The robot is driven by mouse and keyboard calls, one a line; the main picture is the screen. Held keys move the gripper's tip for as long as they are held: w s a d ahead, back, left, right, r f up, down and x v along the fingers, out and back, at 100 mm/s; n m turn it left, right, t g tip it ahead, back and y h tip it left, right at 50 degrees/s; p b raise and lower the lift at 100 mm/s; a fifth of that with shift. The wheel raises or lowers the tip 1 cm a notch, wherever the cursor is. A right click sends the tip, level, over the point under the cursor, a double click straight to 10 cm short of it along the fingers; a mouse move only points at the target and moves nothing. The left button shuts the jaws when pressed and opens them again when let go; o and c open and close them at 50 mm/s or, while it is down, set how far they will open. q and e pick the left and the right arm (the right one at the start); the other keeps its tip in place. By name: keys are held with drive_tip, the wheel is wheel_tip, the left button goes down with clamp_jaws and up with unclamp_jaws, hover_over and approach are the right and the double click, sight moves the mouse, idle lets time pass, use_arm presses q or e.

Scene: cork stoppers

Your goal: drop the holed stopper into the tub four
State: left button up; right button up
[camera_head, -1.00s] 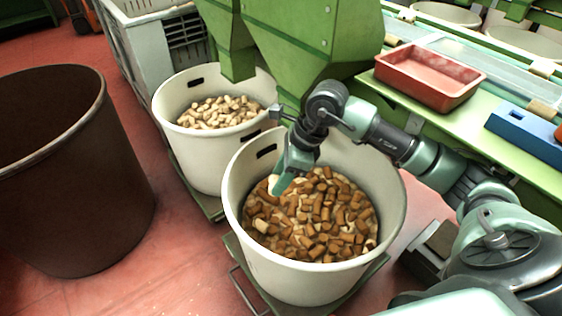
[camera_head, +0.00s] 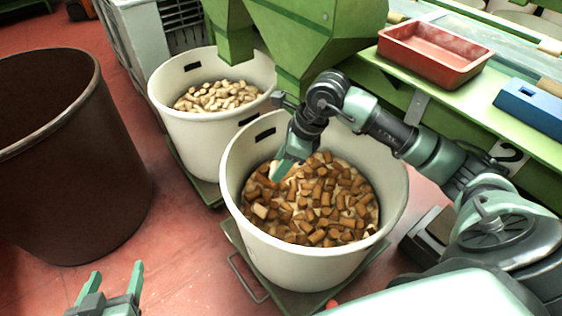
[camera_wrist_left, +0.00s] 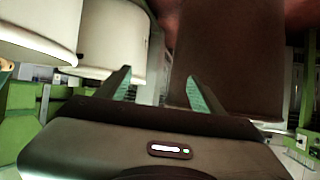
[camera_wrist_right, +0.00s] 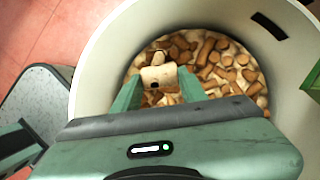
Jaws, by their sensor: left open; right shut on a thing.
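The holed stopper (camera_wrist_right: 158,78) is pale cork with a dark hole in its face, seen in the right wrist view. My right gripper (camera_head: 282,171) is shut on it, above the brown corks in the front white tub (camera_head: 300,255). In the head view the gripper mostly hides the stopper. My left gripper (camera_head: 112,283) is open and empty at the bottom left, over the red floor; its two fingers also show in the left wrist view (camera_wrist_left: 158,90). I see no number four on any tub.
A second white tub (camera_head: 195,140) with pale corks stands behind the front one. A large dark brown tub (camera_head: 120,190) stands at the left. A green hopper (camera_head: 310,35) hangs over the tubs. A red tray (camera_head: 430,65) and a blue block (camera_head: 530,108) lie on the green bench.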

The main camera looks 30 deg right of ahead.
wheel_tip(320, 180, down, 3)
drive_tip(key=shift+r+b, duration=0.2)
drive_tip(key=shift+b, duration=0.6)
use_arm(q)
drive_tip(key=w+d+r+t+h, duration=0.1)
drive_tip(key=w+d+r+t, duration=0.1)
drive_tip(key=r+t, duration=0.3)
drive_tip(key=shift+w+r+h, duration=0.3)
drive_tip(key=shift+w+r, duration=0.4)
drive_tip(key=shift+r, duration=1.1)
use_arm(e)
drive_tip(key=shift+f, duration=0.15)
drive_tip(key=o, duration=1.4)
